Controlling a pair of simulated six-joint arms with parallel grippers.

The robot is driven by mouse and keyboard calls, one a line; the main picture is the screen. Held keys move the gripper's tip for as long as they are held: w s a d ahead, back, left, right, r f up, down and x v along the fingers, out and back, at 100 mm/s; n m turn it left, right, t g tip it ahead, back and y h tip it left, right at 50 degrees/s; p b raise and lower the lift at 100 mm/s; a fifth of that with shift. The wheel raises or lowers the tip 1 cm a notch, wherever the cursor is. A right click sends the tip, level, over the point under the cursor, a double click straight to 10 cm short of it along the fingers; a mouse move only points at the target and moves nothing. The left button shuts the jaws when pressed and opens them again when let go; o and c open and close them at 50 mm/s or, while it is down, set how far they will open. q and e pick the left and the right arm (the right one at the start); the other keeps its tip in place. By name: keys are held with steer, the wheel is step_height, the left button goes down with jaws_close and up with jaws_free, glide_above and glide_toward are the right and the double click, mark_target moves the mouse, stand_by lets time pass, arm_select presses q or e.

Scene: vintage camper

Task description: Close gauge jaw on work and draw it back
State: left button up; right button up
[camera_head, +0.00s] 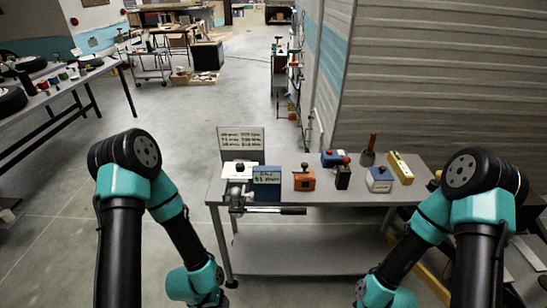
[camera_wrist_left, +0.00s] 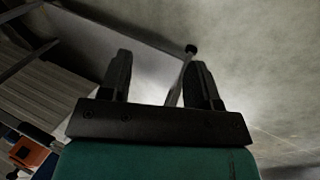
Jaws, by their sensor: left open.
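A grey metal clamp-like device (camera_head: 237,192), perhaps the gauge, sits at the front left edge of the workbench (camera_head: 325,186). A dark-ended bar (camera_head: 280,211) runs right from it along the front edge. A blue block (camera_head: 266,183) with writing stands beside it; I cannot tell whether it is the work or touches the jaw. My left gripper (camera_wrist_left: 158,65) shows in the left wrist view, open and empty, with blurred grey surfaces beyond its fingers. In the head view both my arms reach down in front of the bench, their grippers out of frame.
A written sign (camera_head: 241,139) stands at the bench's back left. An orange box (camera_head: 304,179), a black device (camera_head: 343,176), a white-and-blue box (camera_head: 379,180), a red-handled tool (camera_head: 369,150) and a yellow bar (camera_head: 401,167) stand to the right. A lower shelf (camera_head: 310,255) is bare.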

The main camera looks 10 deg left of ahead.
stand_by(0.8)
arm_select(q)
steer(key=n+t+y, duration=1.1)
steer(key=n+y, duration=0.7)
steer(key=n, duration=0.8)
glide_toward(252, 195)
steer(key=v, duration=0.7)
steer(key=shift+w+d+f, duration=0.1)
steer(key=shift+w+f, duration=0.15)
steer(key=shift+w, duration=0.05)
steer(key=x, duration=1.7)
steer(key=shift+w+a+f, duration=0.15)
steer(key=shift+a+f, duration=0.05)
steer(key=shift+f, duration=0.15)
